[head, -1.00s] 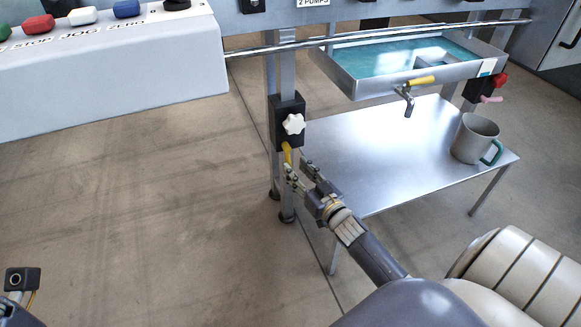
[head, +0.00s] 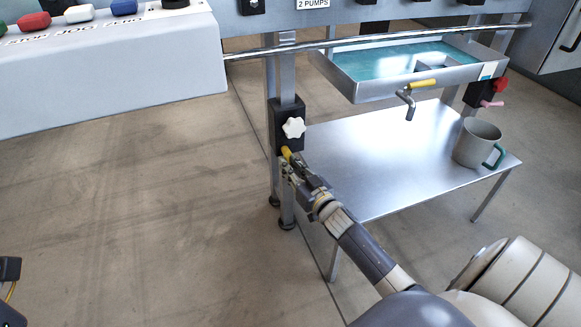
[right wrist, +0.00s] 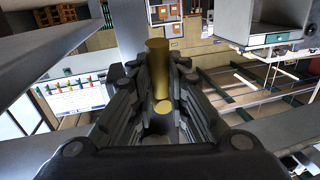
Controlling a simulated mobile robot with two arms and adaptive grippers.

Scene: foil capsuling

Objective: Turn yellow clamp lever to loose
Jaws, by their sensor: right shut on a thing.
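The yellow clamp lever (head: 286,152) sticks out below a black clamp block (head: 287,113) with a white star knob (head: 293,128), on a metal leg of the machine. My right gripper (head: 290,165) is at the lever, its fingers closed on it.
A steel tray (head: 380,92) with a yellow-handled tap (head: 424,84) hangs above a low metal shelf (head: 370,185). A red knob (head: 500,86) is on the far leg. The floor at left is clear.

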